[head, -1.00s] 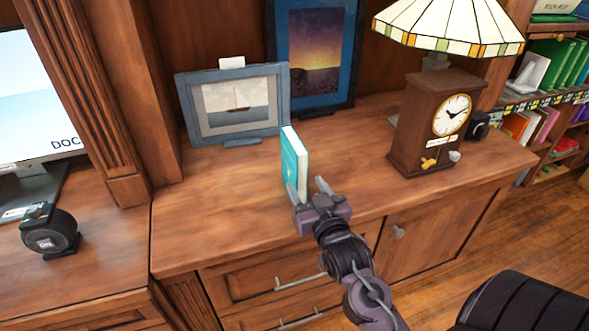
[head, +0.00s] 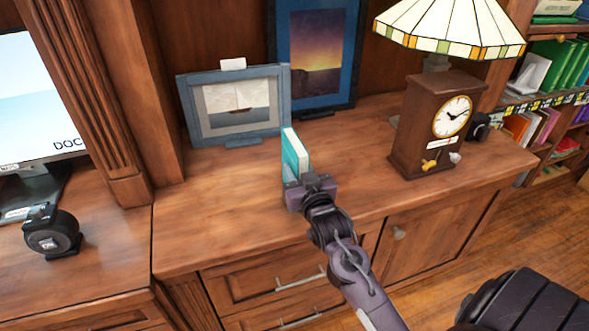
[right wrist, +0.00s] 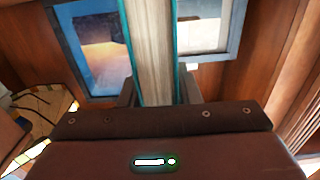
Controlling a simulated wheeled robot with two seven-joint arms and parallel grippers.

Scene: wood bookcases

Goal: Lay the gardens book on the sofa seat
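The teal book (head: 295,153), the only book on this cabinet top, stands upright with its pale page edge showing. Its title cannot be read. In the right wrist view the book (right wrist: 155,50) runs between the two fingers, which lie close against both covers. My right gripper (head: 304,180) is at the book's near end, shut on it as far as I can see. In the head view the book and palm hide its fingertips. My left gripper is not in view. No sofa seat is identifiable.
A framed boat picture (head: 234,104) and a sunset picture (head: 314,55) stand behind the book. A wooden clock (head: 425,125) and a stained-glass lamp (head: 450,28) are to the right. The cabinet top left of the book is bare.

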